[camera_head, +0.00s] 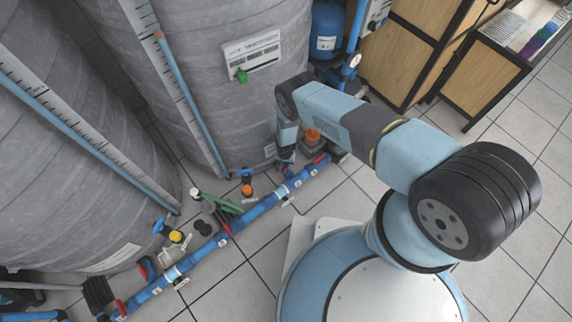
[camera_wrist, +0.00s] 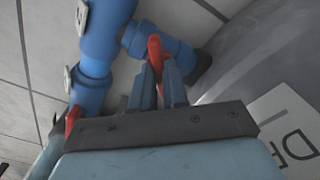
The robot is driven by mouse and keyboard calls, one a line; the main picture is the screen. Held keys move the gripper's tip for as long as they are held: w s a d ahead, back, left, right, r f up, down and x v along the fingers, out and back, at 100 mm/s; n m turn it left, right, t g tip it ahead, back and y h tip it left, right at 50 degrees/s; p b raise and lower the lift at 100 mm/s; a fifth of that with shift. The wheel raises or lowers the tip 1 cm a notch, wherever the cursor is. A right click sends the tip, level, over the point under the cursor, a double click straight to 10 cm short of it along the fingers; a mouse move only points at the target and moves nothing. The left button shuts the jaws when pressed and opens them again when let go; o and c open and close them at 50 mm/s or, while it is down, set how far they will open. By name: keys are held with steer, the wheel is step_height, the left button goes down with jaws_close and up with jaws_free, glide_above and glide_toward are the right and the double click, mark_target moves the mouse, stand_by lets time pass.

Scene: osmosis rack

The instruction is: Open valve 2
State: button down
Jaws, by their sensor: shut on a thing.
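In the wrist view, a red valve handle (camera_wrist: 155,48) sits on a short blue pipe branch that joins a larger blue pipe (camera_wrist: 98,45). My gripper (camera_wrist: 160,72) is shut on this handle, with one finger on each side of it. The handle's lower part is hidden between the fingers. In the head view, my gripper (camera_head: 286,158) is low beside the grey tank, near the floor pipe. The handle is too small and covered to make out there. No valve number is legible.
A second red handle (camera_wrist: 72,120) is at the left in the wrist view. In the head view, a blue floor pipe (camera_head: 252,212) with several valves runs along two grey tanks (camera_head: 225,90). Tiled floor (camera_head: 345,200) is clear beside my base.

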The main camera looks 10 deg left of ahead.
steer(key=n, duration=0.5)
steer(key=shift+s, duration=0.2)
steer(key=shift+n, duration=2.5)
steer(key=c, duration=1.1)
jaws_free()
steer(key=shift+c, duration=0.2)
steer(key=shift+w, duration=0.1)
steer(key=shift+r, duration=0.1)
steer(key=shift+r, duration=0.25)
step_height(320, 180, up, 13)
